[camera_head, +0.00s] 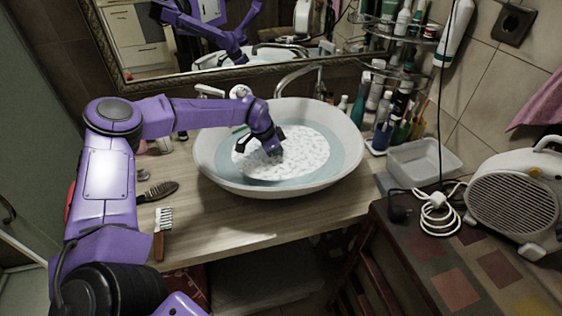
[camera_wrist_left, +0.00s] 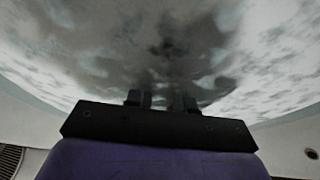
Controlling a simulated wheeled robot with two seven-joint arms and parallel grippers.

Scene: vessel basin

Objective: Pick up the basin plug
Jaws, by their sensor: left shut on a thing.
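The white oval basin (camera_head: 210,160) stands on the wooden counter and holds water with a patch of white foam (camera_head: 305,150). My left gripper (camera_head: 276,153) reaches down into the foam, its tips at or below the surface. In the left wrist view its two dark fingers (camera_wrist_left: 161,98) are close together and point into a dark, murky patch of the foamy water. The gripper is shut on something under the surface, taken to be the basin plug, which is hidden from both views. My right gripper is not in view.
A chrome tap (camera_head: 297,75) arches behind the basin. Bottles crowd a corner shelf (camera_head: 400,75) at the right, beside a clear plastic tub (camera_head: 425,160). A fan heater (camera_head: 515,200) stands far right. Brushes (camera_head: 162,228) lie on the counter's left.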

